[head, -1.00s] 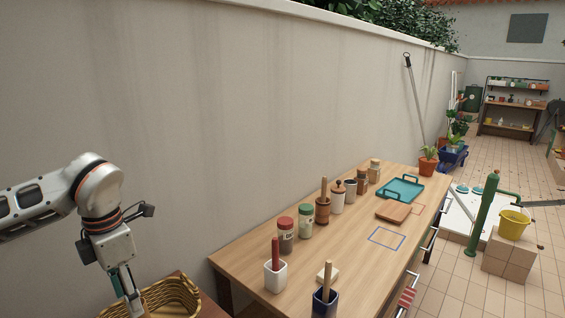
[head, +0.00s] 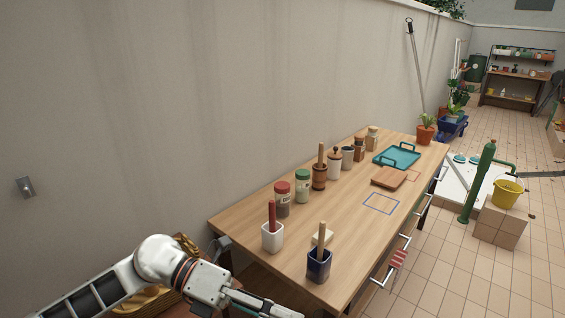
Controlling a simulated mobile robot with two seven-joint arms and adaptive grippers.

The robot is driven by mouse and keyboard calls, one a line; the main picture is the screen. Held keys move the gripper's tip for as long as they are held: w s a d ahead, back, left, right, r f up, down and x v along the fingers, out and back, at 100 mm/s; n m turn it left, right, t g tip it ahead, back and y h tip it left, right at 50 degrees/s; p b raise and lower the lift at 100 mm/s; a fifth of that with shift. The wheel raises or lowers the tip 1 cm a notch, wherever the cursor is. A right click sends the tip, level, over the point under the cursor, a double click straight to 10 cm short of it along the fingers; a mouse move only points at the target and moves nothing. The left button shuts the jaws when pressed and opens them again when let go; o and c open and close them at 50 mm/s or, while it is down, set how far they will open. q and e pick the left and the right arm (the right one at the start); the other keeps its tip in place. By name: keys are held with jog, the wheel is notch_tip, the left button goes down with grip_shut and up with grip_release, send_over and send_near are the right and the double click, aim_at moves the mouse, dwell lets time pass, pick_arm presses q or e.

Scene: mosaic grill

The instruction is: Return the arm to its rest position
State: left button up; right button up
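My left arm comes in from the lower left of the head view, and its gripper (head: 262,304) is low, in front of the near end of the wooden table (head: 345,222). The gripper is seen from the side and partly cut by the bottom edge, so I cannot tell whether its fingers are open or shut. My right gripper is not in view. A wicker basket (head: 150,300) is partly hidden behind my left arm.
A white pot (head: 272,237) and a dark blue pot (head: 319,265), each with a handle standing in it, are at the table's near end. Several jars line the wall side. A teal tray (head: 397,158) and cutting board (head: 388,177) lie farther back.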

pick_arm(q)
jog(key=w+d+r+n+t+h, duration=0.1)
jog(key=w+r+n+t+h, duration=0.3)
jog(key=n+t+h, duration=0.6)
jog(key=w+a+f+n+t+y, duration=0.3)
jog(key=a+f+n+t+y, duration=0.3)
jog(key=n, duration=0.4)
jog(key=w+a+f+n+t+y, duration=0.45)
jog(key=f+n+y, duration=0.35)
jog(key=n, duration=0.2)
jog(key=s+a+f+n+g+y, duration=0.2)
jog(key=s+a+f+n, duration=0.1)
jog(key=f, duration=0.5)
jog(key=s+a+f+n+g+y, duration=0.2)
jog(key=s+a+f, duration=0.3)
jog(key=s+f, duration=0.3)
jog(key=s+a+f+n+g+y, duration=0.2)
jog(key=s+a+f+n+y, duration=0.2)
jog(key=f, duration=0.5)
jog(key=shift+s+a+f+n, duration=0.15)
jog(key=shift+s+a+n, duration=0.4)
jog(key=shift+s, duration=0.6)
